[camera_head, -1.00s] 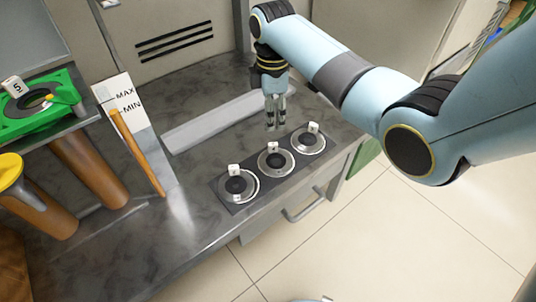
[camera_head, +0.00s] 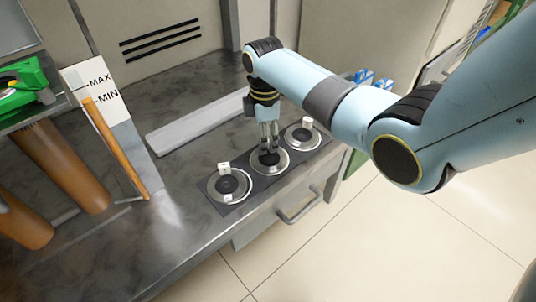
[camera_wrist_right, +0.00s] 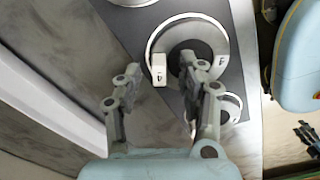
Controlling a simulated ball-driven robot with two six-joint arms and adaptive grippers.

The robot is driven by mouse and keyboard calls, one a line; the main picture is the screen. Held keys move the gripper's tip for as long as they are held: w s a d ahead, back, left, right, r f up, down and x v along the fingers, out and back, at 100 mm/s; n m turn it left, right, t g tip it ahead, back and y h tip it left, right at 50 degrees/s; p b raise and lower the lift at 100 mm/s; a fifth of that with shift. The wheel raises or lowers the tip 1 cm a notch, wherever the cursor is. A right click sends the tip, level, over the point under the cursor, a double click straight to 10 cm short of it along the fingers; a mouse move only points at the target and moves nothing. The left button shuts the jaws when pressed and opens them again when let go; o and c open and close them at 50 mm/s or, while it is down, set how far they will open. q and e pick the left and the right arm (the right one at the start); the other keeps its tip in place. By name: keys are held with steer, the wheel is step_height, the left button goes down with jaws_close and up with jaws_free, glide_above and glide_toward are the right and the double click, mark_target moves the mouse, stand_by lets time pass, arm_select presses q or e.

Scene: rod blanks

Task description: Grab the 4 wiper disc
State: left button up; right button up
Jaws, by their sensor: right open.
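Three silver ring discs with black hubs sit in a row on a dark plate (camera_head: 211,190): a left disc (camera_head: 229,188), a middle disc (camera_head: 284,163) and a right disc (camera_head: 302,137). Small white tags stand on the left and right discs; their numbers are too small to read surely. My right gripper (camera_head: 269,150) points down at the middle disc, open, and covers part of it. In the right wrist view, the open fingers (camera_wrist_right: 160,66) are at a disc (camera_wrist_right: 210,33) with a white tag (camera_wrist_right: 159,70) between them. Contact cannot be told. My left gripper is out of view.
A grey bar (camera_head: 195,123) lies behind the discs. A MAX/MIN board (camera_head: 95,90) with an orange rod (camera_head: 115,147) and brown cylinders (camera_head: 65,165) stand at left. The counter's front left is clear. A drawer handle (camera_head: 298,207) sticks out below.

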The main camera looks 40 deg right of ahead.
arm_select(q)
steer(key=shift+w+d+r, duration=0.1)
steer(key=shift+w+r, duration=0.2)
arm_select(e)
steer(key=shift+f, duration=0.2)
jaws_close()
steer(key=shift+r, duration=0.15)
